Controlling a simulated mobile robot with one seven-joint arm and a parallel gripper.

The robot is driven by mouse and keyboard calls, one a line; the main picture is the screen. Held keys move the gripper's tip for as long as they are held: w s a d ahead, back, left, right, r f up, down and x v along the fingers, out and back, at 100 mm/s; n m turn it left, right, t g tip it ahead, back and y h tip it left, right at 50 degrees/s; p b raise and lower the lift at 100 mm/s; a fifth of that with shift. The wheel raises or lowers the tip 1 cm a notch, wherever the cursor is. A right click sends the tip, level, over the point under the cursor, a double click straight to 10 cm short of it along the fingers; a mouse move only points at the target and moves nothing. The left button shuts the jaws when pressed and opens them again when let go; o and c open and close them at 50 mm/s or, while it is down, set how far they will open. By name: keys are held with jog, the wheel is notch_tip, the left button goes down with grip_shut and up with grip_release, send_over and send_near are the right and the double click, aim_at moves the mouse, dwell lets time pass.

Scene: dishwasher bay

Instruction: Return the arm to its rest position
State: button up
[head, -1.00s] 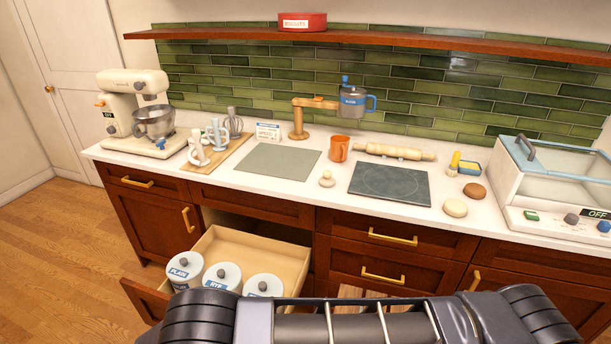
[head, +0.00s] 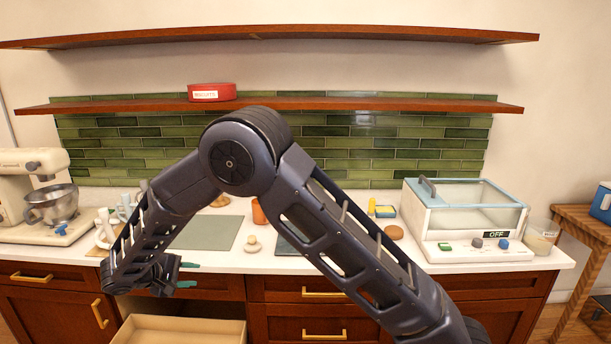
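My arm is raised and bent across the middle of the head view, its elbow high in front of the green tiles. The forearm comes down to the left. My gripper (head: 189,275) is at the lower left, in front of the counter's drawer fronts and above the open drawer (head: 185,329). Its two teal fingertips point right and stand apart, with nothing visible between them. The arm hides part of the counter's middle.
The counter (head: 295,263) holds a stand mixer (head: 52,205), a green-grey mat (head: 208,233), a dark slab (head: 287,245) and a glass-lidded machine (head: 468,220) marked OFF. A red biscuit tin (head: 211,92) is on the lower shelf (head: 350,103). A wooden side table (head: 585,215) stands right.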

jog(key=w+d+r+m+g, duration=0.2)
jog(key=w+d+r, duration=0.25)
jog(key=d, duration=0.45)
jog(key=w+d+r+m+g+y, duration=0.15)
jog(key=w+d+r, duration=0.35)
jog(key=d, duration=0.5)
jog(key=w+d+r+m+g+h, duration=0.1)
jog(key=w+d+r+m+g, duration=0.15)
jog(key=d+r, duration=0.5)
jog(key=s+d+r+m+y, duration=0.1)
jog(key=s+d+r, duration=0.1)
jog(key=d, duration=0.7)
jog(key=s+d+r+m+y, duration=0.2)
jog(key=d, duration=0.7)
jog(key=s+d+r+m+y, duration=0.1)
jog(key=s+d+r, duration=0.15)
jog(key=d, duration=0.65)
jog(key=s+d+m+t+y, duration=0.1)
jog(key=s+d+m+y, duration=0.1)
jog(key=s+d, duration=0.8)
jog(key=shift+s+f+m+t, duration=0.15)
jog(key=shift+s+m+t, duration=0.15)
jog(key=shift+s+m, duration=0.5)
